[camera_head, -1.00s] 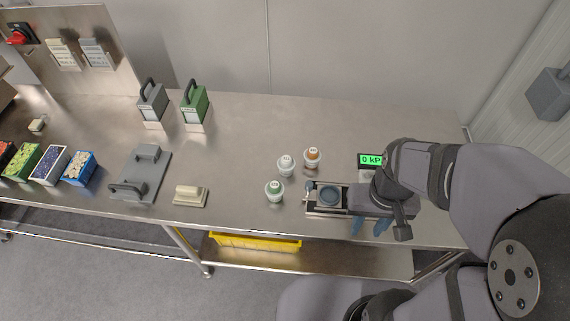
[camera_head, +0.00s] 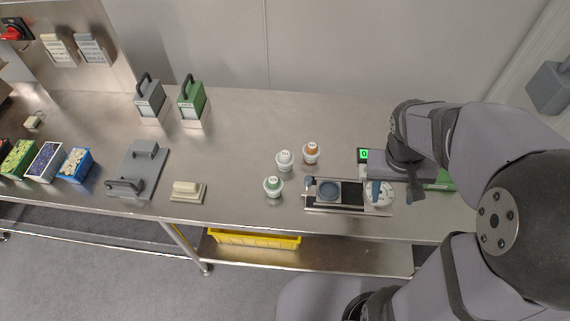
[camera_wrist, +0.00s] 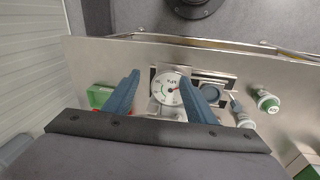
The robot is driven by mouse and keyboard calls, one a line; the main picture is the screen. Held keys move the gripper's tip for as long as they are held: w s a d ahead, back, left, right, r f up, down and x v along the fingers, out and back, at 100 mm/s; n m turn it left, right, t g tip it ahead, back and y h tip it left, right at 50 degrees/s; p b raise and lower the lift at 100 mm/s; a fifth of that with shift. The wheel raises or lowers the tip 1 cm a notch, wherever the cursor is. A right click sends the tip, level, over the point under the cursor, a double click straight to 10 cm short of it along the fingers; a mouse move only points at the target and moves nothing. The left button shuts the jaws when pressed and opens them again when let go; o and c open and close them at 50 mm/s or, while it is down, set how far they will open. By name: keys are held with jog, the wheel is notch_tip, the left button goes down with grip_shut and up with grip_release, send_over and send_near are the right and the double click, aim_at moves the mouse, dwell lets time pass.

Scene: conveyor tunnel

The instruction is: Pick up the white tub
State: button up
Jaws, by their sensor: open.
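The white tub (camera_head: 285,160) is a small lidded tub standing upright on the steel bench, between an orange-brown-topped tub (camera_head: 311,152) and a green-topped tub (camera_head: 273,187). What looks like the white tub (camera_wrist: 244,118) shows in the wrist view just right of my right finger, partly hidden, below the green-topped tub (camera_wrist: 268,103). My gripper (camera_head: 378,188) is to the right of the tubs, above a round dial gauge. In the wrist view my gripper (camera_wrist: 159,80) has its two blue fingers apart with the gauge (camera_wrist: 168,88) seen between them; nothing is held.
A plate with a dark round dish (camera_head: 328,191) lies between the tubs and my gripper. A lit green display (camera_head: 364,155) stands behind. A pale block (camera_head: 187,190) and a grey handled plate (camera_head: 140,170) are to the left. The bench behind the tubs is clear.

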jog(key=w+d+r+m+h+b, duration=0.1)
jog(key=w+d, duration=0.2)
jog(key=w+d+r+m+t+h+b, duration=0.1)
jog(key=w+d+r+h, duration=0.1)
jog(key=w+d, duration=0.2)
jog(key=w+d+r+h+b, duration=0.1)
jog(key=w+d, duration=0.3)
jog(key=shift+w+r+m+h+b, duration=0.15)
jog(key=shift+w+m+h+b, duration=0.15)
jog(key=shift+m+b, duration=0.1)
jog(key=w+b, duration=0.1)
jog(key=w, duration=0.1)
jog(key=m+t+h+b, duration=0.35)
jog(key=t+b, duration=0.25)
jog(key=b, duration=0.9)
send_over(284, 155)
jog(key=d, duration=0.5)
notch_tip(284, 155, down, 13)
jog(key=s+a+f+m+t+b, duration=0.2)
jog(key=s+a, duration=0.2)
jog(key=a, duration=0.6)
jog(key=shift+y, duration=0.35)
jog(key=shift+s+f+p+x, duration=0.15)
jog(key=shift+p+x, duration=0.1)
jog(key=shift+x, duration=1.75)
jog(key=shift+s+f+p+x, duration=0.15)
jog(key=shift+p+x, duration=0.05)
jog(key=shift+x, duration=1.75)
jog(key=shift+c, duration=0.6)
